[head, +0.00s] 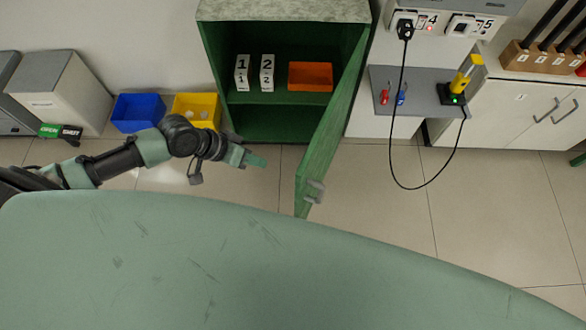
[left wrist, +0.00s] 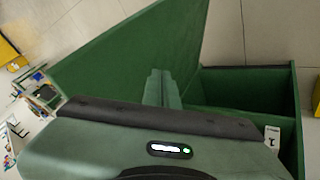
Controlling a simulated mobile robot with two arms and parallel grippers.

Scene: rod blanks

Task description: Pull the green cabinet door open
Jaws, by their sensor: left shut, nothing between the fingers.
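The green cabinet (head: 216,60) stands at the back with its interior showing. Its green door (head: 330,130) is hinged on the right and stands wide open toward me. A grey handle (head: 314,191) is on the outer face near the door's lower free edge. My left gripper (head: 262,162) is shut and empty, in front of the cabinet opening, left of the door and apart from its handle. In the left wrist view the shut fingers (left wrist: 162,88) show against the door (left wrist: 135,50), with the cabinet (left wrist: 245,85) at the right. My right gripper is not in view.
Inside the cabinet are white blocks (head: 242,73) marked 1 and 2 and an orange box (head: 310,77). A blue bin (head: 138,112) and a yellow bin (head: 197,108) stand left. A black cable (head: 392,130) hangs right of the door. Floor right of the door is clear.

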